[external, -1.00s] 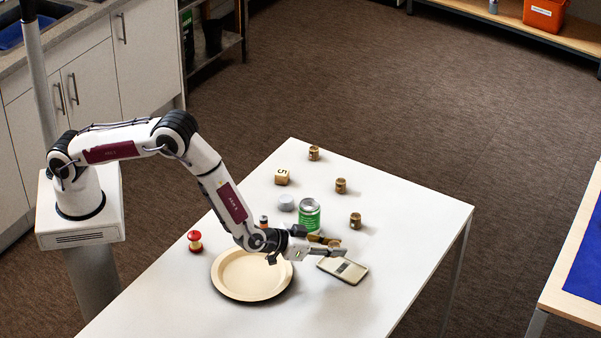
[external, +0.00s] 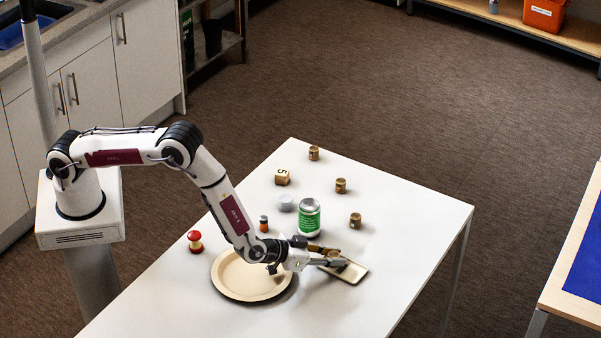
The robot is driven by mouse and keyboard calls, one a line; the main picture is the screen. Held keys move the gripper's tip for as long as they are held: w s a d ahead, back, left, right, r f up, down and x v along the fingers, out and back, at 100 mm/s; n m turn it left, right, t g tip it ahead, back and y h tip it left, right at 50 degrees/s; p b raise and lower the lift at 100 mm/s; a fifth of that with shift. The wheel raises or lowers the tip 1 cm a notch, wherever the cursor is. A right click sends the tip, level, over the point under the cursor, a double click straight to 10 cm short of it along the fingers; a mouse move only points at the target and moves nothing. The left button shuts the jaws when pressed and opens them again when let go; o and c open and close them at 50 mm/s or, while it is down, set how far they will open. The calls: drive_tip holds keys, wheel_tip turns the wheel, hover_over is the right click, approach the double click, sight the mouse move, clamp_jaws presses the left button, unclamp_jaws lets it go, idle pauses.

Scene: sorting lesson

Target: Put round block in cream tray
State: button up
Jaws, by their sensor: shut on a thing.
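My gripper (external: 335,257) is shut on a small round brown block (external: 333,253), partly hidden by the fingers. The block appears in front of a flat rectangular cream piece (external: 357,274) at the table's right side. I cannot tell how high above it the block is. A round cream tray (external: 225,283) with a raised rim lies at lower left of my gripper, under my forearm and wrist in the picture. Its visible inside is empty. More small round brown blocks stand on the table: one at the back (external: 314,153), one mid-right (external: 341,186), one nearer (external: 355,219).
A green-and-silver can (external: 309,217) stands close behind my gripper. Nearby are a grey disc (external: 286,203) and a small orange-and-black bottle (external: 264,224). A numbered wooden cube (external: 282,177) is farther back, and a red-and-cream spool (external: 195,241) is at left. The table's front is clear.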

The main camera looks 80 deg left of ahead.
drive_tip(key=o, duration=0.8)
drive_tip(key=shift+o, duration=0.2)
drive_tip(key=shift+r, duration=0.1)
drive_tip(key=shift+v, duration=6)
